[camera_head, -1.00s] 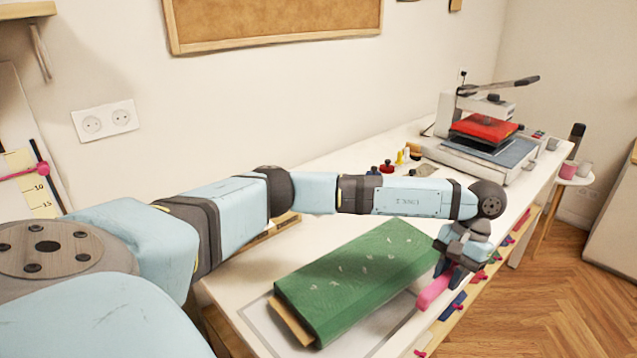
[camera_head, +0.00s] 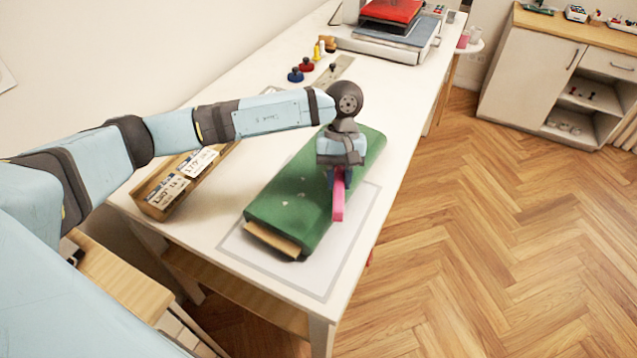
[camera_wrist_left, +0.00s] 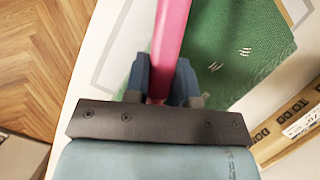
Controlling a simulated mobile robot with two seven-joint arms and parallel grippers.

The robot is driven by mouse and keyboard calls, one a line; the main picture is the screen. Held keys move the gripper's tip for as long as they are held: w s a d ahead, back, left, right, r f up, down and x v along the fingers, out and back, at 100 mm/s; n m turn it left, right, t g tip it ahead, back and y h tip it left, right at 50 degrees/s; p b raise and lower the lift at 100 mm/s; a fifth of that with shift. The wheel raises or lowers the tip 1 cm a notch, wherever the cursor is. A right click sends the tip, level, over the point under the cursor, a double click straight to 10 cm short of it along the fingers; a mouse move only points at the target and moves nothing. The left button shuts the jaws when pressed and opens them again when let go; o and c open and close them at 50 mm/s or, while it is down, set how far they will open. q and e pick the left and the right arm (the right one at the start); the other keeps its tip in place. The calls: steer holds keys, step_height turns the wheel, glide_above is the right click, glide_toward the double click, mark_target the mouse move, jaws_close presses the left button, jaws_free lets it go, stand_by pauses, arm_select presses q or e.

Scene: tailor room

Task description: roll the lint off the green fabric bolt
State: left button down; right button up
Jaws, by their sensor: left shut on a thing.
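The green fabric bolt (camera_head: 310,190) lies on the white table, with its tan core end toward the near side. A few pale lint marks show on it, also in the left wrist view (camera_wrist_left: 235,45). My left gripper (camera_head: 338,172) is shut on a pink handle (camera_head: 338,203), which I take for the lint roller's. The gripper is over the right part of the bolt, hiding some of its top. The pink handle also runs up between the fingers (camera_wrist_left: 160,82) in the left wrist view (camera_wrist_left: 170,35). I cannot tell whether the tool touches the cloth. My right gripper is out of view.
A wooden box with labels (camera_head: 172,188) stands left of the bolt. Small blue and red items (camera_head: 303,66) and a heat press (camera_head: 385,38) stand farther back. The table (camera_head: 225,135) has its right edge close to the bolt, with open floor (camera_head: 490,210) beyond.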

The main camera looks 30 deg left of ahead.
arm_select(q)
steer(key=s+d+r+n+t+h+p, duration=0.25)
steer(key=s+r+n+p, duration=0.35)
steer(key=s+n, duration=0.45)
steer(key=shift+a+f+n+t, duration=0.15)
steer(key=shift+f+n+t, duration=0.35)
steer(key=shift+f, duration=0.95)
steer(key=shift+a+f+n+t, duration=0.1)
steer(key=shift+f+n+t, duration=0.35)
steer(key=shift+f, duration=0.95)
steer(key=shift+f+b, duration=0.5)
steer(key=shift+b, duration=0.15)
steer(key=shift+f+b, duration=0.95)
steer(key=shift+f, duration=0.05)
steer(key=shift+w+b, duration=0.7)
steer(key=shift+w, duration=0.3)
steer(key=shift+w+r, duration=0.1)
steer(key=shift+w, duration=0.45)
